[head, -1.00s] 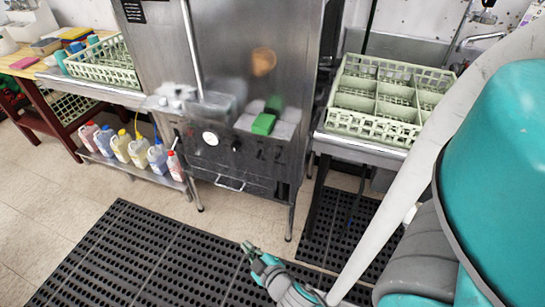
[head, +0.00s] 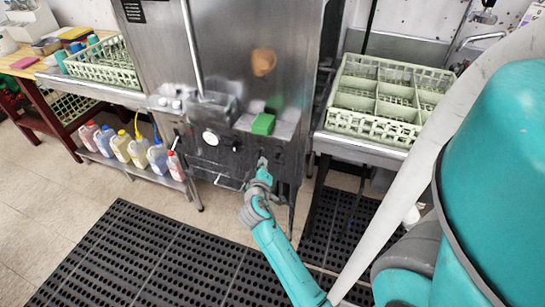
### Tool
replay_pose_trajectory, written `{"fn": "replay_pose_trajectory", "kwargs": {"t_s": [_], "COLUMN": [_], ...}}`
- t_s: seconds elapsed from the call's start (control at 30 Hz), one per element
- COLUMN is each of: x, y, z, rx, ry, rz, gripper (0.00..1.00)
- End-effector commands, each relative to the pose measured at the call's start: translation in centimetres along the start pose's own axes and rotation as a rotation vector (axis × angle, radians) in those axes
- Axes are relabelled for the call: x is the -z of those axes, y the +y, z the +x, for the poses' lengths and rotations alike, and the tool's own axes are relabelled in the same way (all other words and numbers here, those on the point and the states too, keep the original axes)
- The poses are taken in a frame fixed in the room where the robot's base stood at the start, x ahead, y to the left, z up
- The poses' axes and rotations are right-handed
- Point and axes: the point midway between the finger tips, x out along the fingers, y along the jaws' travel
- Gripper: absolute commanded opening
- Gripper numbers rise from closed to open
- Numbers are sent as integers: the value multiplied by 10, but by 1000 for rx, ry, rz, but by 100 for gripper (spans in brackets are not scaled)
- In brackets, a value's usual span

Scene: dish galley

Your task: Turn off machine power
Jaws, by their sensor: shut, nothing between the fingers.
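The steel dish machine (head: 245,85) stands in the middle of the head view. Its lower front panel carries a round white dial (head: 210,137) and small dark controls to the right of it. My gripper (head: 262,163) is shut and empty, its tips in front of the right part of this panel, below the green block. I cannot tell whether the tips touch the panel. The gripper hides part of the panel and the controls there, so the power switch's position cannot be made out.
A green block (head: 263,124) lies on the machine's ledge. A sink counter with a pale green rack (head: 378,98) stands at right. At left are another rack (head: 104,66) and several bottles (head: 138,152) on a low shelf. Black mats (head: 130,255) cover the floor.

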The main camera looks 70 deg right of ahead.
Motion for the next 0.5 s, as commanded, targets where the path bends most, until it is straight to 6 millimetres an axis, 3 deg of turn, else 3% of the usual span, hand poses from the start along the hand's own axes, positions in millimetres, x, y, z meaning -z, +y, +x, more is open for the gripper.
{"fn": "replay_pose_trajectory", "kwargs": {"t_s": [0.5], "x": [0], "y": [1], "z": [10], "rx": [-4], "ry": [-3], "rz": [1], "gripper": [0]}}
